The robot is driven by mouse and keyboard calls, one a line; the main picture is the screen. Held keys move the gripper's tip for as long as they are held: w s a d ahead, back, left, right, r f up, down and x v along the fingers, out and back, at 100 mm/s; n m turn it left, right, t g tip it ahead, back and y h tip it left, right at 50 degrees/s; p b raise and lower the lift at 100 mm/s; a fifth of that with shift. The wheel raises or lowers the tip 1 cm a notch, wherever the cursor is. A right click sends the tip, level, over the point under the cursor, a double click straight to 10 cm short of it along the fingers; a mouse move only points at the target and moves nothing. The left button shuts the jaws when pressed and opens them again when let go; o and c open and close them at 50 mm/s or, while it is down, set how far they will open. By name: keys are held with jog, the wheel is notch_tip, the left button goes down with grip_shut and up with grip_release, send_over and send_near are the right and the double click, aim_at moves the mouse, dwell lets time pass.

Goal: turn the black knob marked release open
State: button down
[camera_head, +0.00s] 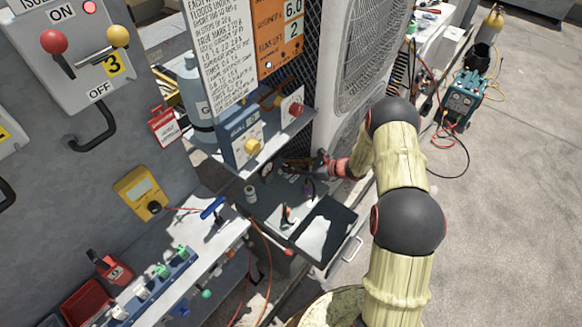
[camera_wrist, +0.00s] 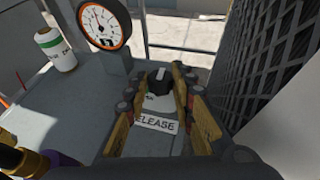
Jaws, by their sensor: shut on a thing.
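In the wrist view the black knob (camera_wrist: 159,88) sits between the fingertips of my gripper (camera_wrist: 157,94). The fingers close on it from both sides. A white label (camera_wrist: 157,124) reading "ELEASE", its first letter hidden, lies on the grey panel just in front of the knob. The knob's top shows, but its lower part is partly covered by the fingers. In the head view my gripper (camera_head: 305,163) reaches left over the grey bench beside the condenser, and the knob cannot be made out there.
A dark mesh panel (camera_wrist: 273,65) rises close on the right. In the head view a blue control box (camera_head: 240,137) stands left of my gripper.

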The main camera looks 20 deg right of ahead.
jog(key=shift+w+d+n+g+y, duration=0.1)
jog(key=shift+n+g+y, duration=0.3)
jog(key=shift+n+g, duration=0.25)
jog(key=c, duration=1.5)
grip_release()
jog(key=v, duration=1.2)
